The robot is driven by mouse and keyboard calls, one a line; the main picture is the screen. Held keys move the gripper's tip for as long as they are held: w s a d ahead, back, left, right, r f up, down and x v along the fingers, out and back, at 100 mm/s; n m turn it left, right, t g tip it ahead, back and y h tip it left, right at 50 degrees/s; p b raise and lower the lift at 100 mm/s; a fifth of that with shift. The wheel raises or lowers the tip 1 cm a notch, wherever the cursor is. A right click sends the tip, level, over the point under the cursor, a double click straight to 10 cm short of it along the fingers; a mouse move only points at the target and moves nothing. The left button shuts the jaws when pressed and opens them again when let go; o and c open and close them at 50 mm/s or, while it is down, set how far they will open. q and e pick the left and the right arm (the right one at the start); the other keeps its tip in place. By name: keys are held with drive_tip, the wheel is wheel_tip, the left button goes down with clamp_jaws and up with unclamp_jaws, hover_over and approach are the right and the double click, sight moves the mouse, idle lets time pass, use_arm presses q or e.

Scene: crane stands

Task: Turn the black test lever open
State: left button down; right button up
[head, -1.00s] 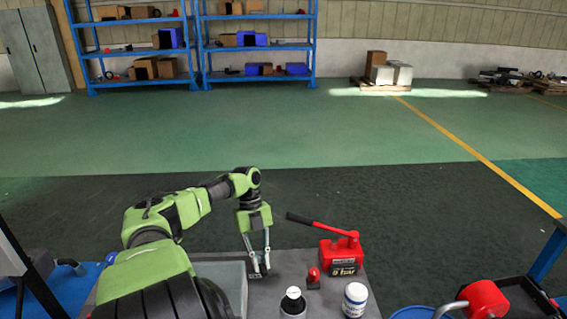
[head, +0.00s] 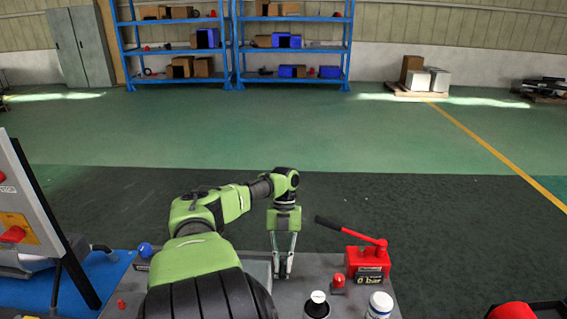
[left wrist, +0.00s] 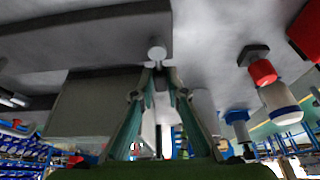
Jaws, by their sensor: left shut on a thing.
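My left gripper (head: 283,272) reaches down to the grey bench top, with its fingertips close together at a small dark part. In the left wrist view, the fingertips (left wrist: 158,70) close at a small round-ended piece (left wrist: 157,52), which looks pale grey there. I take this piece to be the black test lever, though the fingers hide most of it and its angle cannot be told. A red hand pump (head: 367,262) marked "0 bar" stands to the right, its black-gripped handle (head: 328,222) pointing left. My right gripper is not in view.
A panel (head: 35,220) stands at the left. The green floor beyond the bench is clear.

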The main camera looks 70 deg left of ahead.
use_arm(q)
drive_tip(key=c, duration=2)
unclamp_jaws()
drive_tip(key=shift+r, duration=0.1)
drive_tip(key=v, duration=1.2)
